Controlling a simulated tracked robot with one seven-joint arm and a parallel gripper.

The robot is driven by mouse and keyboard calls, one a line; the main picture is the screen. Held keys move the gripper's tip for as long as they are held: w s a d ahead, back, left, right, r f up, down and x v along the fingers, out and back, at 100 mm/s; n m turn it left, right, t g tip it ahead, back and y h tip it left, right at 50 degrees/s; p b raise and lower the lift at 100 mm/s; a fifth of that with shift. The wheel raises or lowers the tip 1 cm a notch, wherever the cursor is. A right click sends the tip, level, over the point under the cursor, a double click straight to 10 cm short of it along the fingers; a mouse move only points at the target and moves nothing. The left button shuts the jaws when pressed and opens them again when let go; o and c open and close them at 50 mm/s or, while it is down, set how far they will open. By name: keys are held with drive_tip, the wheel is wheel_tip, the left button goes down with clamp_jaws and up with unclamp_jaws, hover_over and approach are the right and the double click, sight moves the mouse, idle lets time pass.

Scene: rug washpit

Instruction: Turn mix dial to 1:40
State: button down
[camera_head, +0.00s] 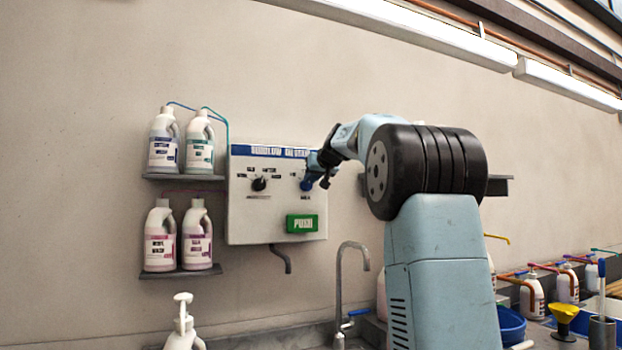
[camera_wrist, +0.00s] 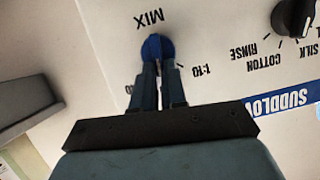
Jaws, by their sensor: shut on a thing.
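The mix dial is a blue knob (camera_wrist: 153,48) on the white dispenser panel (camera_head: 275,215); it also shows in the head view (camera_head: 306,185), partly behind my gripper. The word MIX is printed beside it. In the wrist view, which sees the panel upside down, a 1:10 mark lies to the right of the knob, and another mark at its left is mostly hidden by my fingers. My gripper (camera_wrist: 158,82) is shut on the blue knob, with a finger on each side. The knob's pointer cannot be read clearly.
A black selector dial (camera_head: 259,184) sits left of the blue knob, and a green PUSH button (camera_head: 302,223) below. Bottles (camera_head: 163,140) stand on shelves left of the panel. A metal tap (camera_head: 340,285) rises below, at the sink. A grey shelf (camera_wrist: 22,100) lies beside the panel.

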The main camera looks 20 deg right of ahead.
drive_tip(key=shift+d+f+m+t+y, duration=0.1)
drive_tip(key=shift+d+f+m+y, duration=0.15)
drive_tip(key=shift+m+y, duration=0.5)
drive_tip(key=shift+d+f+m+t+y, duration=0.1)
drive_tip(key=shift+d+m+y, duration=0.2)
drive_tip(key=shift+m, duration=0.75)
drive_tip(key=shift+d+f+m+t+y, duration=0.1)
drive_tip(key=shift+d+f+m+y, duration=0.15)
drive_tip(key=shift+m+y, duration=0.5)
drive_tip(key=shift+m, duration=0.25)
drive_tip(key=c, duration=1.2)
unclamp_jaws()
drive_tip(key=shift+d+r, duration=0.1)
drive_tip(key=v, duration=1.3)
drive_tip(key=shift+s, duration=0.3)
